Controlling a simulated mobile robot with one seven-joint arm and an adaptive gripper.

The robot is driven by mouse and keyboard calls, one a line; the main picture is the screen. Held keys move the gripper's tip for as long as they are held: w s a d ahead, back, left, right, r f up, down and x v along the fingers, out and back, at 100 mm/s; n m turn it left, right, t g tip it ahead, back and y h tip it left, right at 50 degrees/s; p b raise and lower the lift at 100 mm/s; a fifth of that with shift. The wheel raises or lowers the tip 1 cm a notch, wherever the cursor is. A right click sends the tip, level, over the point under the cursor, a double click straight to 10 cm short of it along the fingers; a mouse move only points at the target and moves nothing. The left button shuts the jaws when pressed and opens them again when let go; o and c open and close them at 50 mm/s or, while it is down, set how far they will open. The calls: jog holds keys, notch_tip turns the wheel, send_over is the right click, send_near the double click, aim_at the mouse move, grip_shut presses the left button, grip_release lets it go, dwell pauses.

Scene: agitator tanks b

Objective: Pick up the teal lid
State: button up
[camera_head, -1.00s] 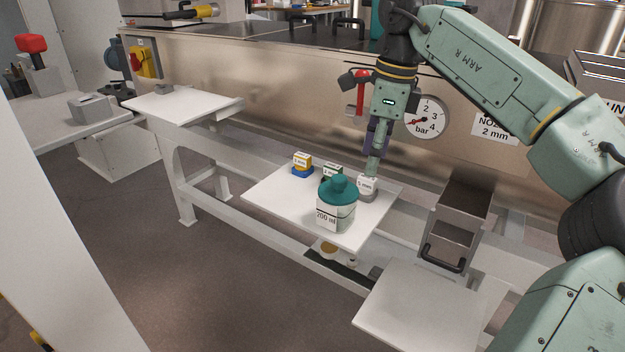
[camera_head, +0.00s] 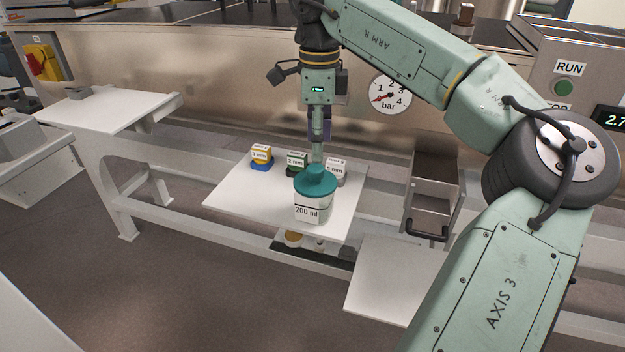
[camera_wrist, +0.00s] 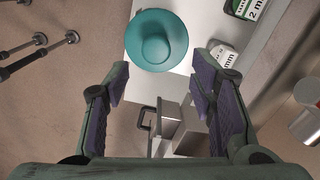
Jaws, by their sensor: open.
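The teal lid (camera_head: 316,180) sits on a clear jar labelled 200 ml (camera_head: 312,209), which stands on a white shelf (camera_head: 238,200). The lid is round with a raised knob. In the wrist view the lid (camera_wrist: 156,40) lies beyond the fingertips, slightly left of the middle between them. My gripper (camera_wrist: 159,88) is open and empty, with the fingers spread wide. In the head view my gripper (camera_head: 317,150) hangs above and just behind the lid's knob; its fingertips overlap the lid's top in the picture, and I cannot tell whether they touch.
An open metal box with a black handle (camera_head: 428,234) is to the right. A bare white plate (camera_head: 395,280) lies in front of it.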

aim_at(315, 167)
jog(key=shift+s+a+f+p, duration=0.15)
jog(key=shift+f+p, duration=0.05)
jog(key=shift+f, duration=1.5)
jog(key=shift+s+a+f+p, duration=0.1)
jog(key=shift+f+p, duration=0.05)
jog(key=shift+f, duration=1.55)
jog(key=shift+c, duration=0.6)
grip_shut()
